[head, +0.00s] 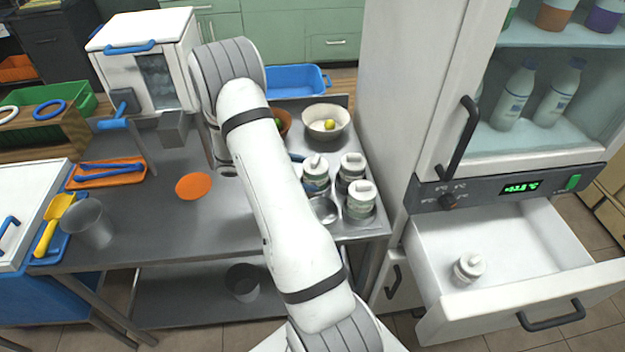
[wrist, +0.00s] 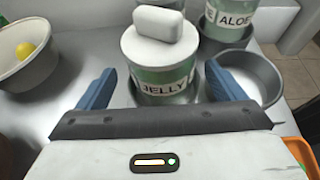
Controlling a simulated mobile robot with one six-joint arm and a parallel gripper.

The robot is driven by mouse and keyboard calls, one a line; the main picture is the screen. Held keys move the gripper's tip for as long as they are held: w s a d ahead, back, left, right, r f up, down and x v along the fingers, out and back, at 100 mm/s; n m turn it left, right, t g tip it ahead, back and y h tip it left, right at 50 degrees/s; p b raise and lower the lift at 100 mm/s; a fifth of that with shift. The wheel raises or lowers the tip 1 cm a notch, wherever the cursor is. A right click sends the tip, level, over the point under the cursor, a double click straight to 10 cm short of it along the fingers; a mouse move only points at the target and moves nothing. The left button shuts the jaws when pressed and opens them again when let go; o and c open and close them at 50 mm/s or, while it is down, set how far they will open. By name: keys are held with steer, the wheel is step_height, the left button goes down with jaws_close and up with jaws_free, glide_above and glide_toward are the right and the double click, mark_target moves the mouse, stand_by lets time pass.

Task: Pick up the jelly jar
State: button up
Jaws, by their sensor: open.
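The jelly jar (wrist: 162,75) has a white lid with a block-shaped knob and a green band reading "JELLY". It stands upright in a round metal cup, and in the head view (head: 316,176) it is just right of my arm. My gripper (wrist: 161,76) is open, with one blue finger on each side of the jar in the wrist view. I cannot tell whether either finger touches it. In the head view most of my gripper is hidden behind my arm.
An aloe jar (wrist: 236,22) stands beyond to the right, near an empty metal cup (wrist: 258,78). Another lidded jar (head: 351,168) is close behind. A bowl (head: 326,124) with a lemon stands behind the jars. The fridge (head: 398,110) borders the right, its drawer (head: 530,250) open.

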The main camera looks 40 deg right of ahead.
steer(key=x, duration=0.3)
steer(key=shift+s+d, duration=0.1)
steer(key=shift+d, duration=0.05)
steer(key=c, duration=1.3)
